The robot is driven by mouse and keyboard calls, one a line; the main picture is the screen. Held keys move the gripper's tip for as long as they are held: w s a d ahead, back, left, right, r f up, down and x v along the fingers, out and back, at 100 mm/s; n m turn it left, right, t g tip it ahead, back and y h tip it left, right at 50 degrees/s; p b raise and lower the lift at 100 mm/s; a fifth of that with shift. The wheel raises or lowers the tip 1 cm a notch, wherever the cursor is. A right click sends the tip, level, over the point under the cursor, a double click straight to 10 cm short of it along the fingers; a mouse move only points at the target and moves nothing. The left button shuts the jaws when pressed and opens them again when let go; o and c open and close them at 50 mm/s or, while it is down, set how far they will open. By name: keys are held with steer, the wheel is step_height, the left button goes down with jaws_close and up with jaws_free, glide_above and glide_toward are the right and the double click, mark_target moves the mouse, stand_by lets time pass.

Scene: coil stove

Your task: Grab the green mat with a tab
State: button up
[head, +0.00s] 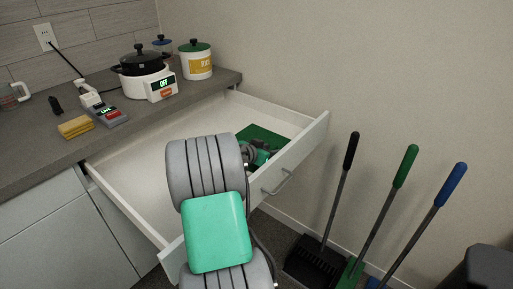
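The green mat (264,133) is a flat dark green piece inside the open white drawer (141,190), towards its right end. Part of the mat is hidden behind my arm and gripper, and I cannot make out its tab. My gripper (262,158) is small in the head view, over the near part of the mat inside the drawer. My wrist and forearm cover much of it. I cannot tell whether its fingers are open or shut, or whether they touch the mat.
The drawer front with its handle (280,183) stands close to my arm. The grey counter (45,153) holds a white cooker (148,82), a green-lidded canister (196,62) and a yellow sponge (75,127). Brooms and a black dustpan (316,262) stand at the right.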

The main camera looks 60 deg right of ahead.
jaws_close()
stand_by(0.3)
stand_by(0.4)
